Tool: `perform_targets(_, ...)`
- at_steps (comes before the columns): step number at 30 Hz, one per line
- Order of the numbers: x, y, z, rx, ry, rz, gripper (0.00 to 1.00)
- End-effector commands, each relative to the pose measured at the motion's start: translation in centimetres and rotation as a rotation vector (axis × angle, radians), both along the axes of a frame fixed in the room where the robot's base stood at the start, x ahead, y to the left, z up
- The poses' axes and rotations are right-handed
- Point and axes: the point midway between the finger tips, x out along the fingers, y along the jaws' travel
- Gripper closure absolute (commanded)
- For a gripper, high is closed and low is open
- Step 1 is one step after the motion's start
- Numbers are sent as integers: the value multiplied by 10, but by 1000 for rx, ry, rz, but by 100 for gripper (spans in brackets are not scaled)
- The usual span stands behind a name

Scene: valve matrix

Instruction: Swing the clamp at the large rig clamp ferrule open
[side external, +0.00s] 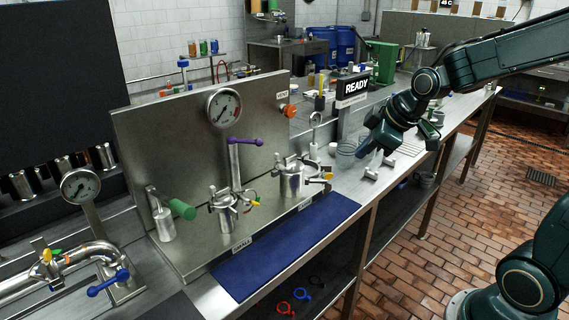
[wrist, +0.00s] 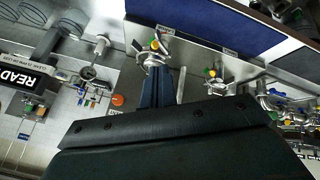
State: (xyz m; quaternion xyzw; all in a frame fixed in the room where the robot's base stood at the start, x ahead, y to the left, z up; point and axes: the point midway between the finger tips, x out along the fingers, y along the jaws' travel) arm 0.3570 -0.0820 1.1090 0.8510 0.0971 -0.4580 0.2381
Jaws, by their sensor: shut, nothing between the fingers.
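The large rig (side external: 291,180) is a steel fitting on the panel's bench, right of the small rig. Its clamp (side external: 325,178) has a yellow-tipped handle sticking out to the right; whether it is latched is too small to tell. In the wrist view the large rig's clamp (wrist: 154,57) shows just beyond my fingertips, with green, yellow and orange bits. My gripper (side external: 363,153) is right of the large rig and higher, apart from it in the side view. In the wrist view my gripper (wrist: 164,72) is shut and empty, its fingers pointing towards the rig. The fingers hide part of the bench.
The small rig (side external: 225,210) stands to the left, with a green-handled valve (side external: 182,209) beyond it. A gauge (side external: 223,106) and purple lever (side external: 244,141) rise behind. A blue mat (side external: 285,250) lies clear in front. Loose steel fittings (side external: 370,172) lie below my gripper.

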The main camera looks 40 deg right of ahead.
Motion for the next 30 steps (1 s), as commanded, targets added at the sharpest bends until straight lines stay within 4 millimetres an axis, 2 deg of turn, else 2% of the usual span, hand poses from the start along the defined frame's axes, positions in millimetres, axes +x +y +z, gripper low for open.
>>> perform_targets(3,21,-21,-16,-41,-7,43,100)
perform_targets(10,44,-47,-34,-101,-27,104,100)
perform_targets(23,50,-52,-40,-115,-34,119,100)
perform_targets(30,57,-53,-50,-114,-32,118,100)
